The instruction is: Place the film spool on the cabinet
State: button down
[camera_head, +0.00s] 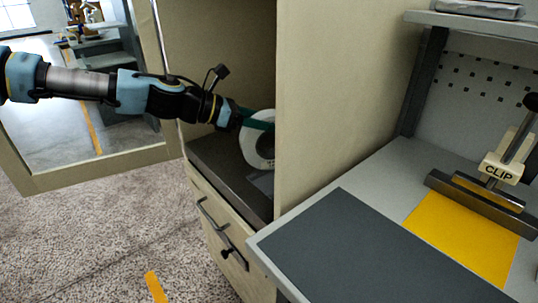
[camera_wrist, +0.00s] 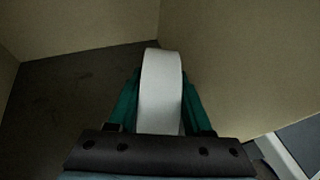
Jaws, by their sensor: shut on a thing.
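The film spool (camera_head: 258,150) is a white ring-shaped roll, standing on edge inside the open cabinet (camera_head: 192,157), just above or on its dark shelf; I cannot tell if it touches. It also shows in the wrist view (camera_wrist: 162,90) as a white band between the green fingers. My gripper (camera_head: 250,118) reaches in from the left and is shut on the spool. It also shows in the wrist view (camera_wrist: 160,105), one finger on each side of the spool. The cabinet's right side panel hides the spool's right edge in the head view.
The cabinet's glazed door (camera_head: 90,175) stands open at the left, behind my arm. Drawers with handles (camera_head: 222,230) are below the shelf. A workbench with a dark mat (camera_head: 365,250), a yellow sheet (camera_head: 465,238) and a CLIP fixture (camera_head: 500,168) stands at the right.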

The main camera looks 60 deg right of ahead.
aim_at(267, 154)
jog(key=shift+f+p, duration=0.3)
jog(key=shift+f, duration=2.8)
jog(key=shift+c, duration=1.6)
grip_release()
